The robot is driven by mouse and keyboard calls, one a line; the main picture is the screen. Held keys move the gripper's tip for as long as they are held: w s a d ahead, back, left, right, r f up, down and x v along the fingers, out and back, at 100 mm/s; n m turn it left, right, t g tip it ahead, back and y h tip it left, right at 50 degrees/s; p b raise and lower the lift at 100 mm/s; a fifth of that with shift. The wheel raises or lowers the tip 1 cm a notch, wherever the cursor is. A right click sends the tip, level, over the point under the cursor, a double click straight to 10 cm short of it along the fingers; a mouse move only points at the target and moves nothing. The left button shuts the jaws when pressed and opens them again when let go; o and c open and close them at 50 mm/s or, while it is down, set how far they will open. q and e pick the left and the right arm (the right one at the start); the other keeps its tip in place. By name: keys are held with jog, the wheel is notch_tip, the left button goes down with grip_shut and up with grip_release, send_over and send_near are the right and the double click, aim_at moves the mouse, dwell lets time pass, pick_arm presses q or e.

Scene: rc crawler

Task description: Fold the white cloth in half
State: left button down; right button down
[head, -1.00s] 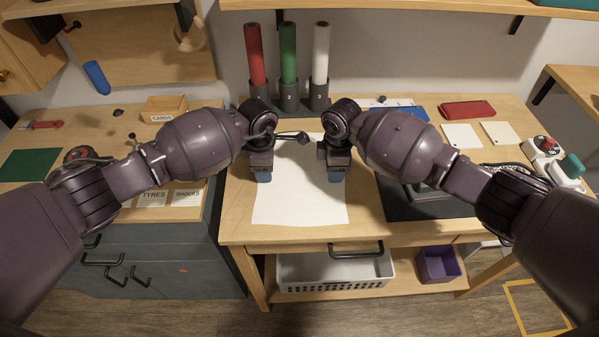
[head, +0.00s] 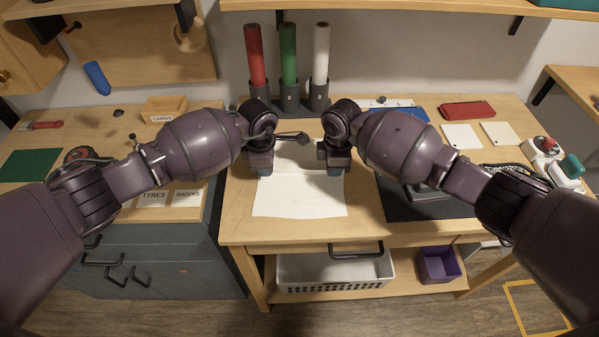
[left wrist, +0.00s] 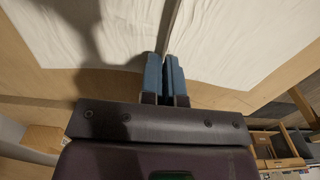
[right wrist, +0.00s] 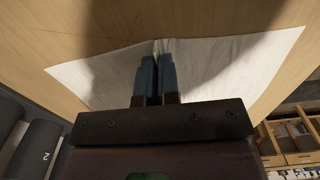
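The white cloth (head: 299,200) lies on the middle of the wooden table, in front of my grippers in the head view. A faint crosswise ridge runs along it near the fingertips. My left gripper (head: 264,171) is shut on the cloth at its left far side; the left wrist view shows the blue fingers (left wrist: 165,75) together with a crease of cloth (left wrist: 235,35) leading from them. My right gripper (head: 335,171) is shut on the cloth at its right far side; the right wrist view shows cloth (right wrist: 220,65) gathered at its fingers (right wrist: 155,78). My arms partly hide the cloth's far part.
A holder with red (head: 254,55), green (head: 289,55) and white (head: 321,55) rolls stands behind. A dark mat (head: 400,204) lies right of the cloth. A card box (head: 165,108) is at left. Bare table (head: 240,210) borders the cloth at left and front.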

dwell(0.5)
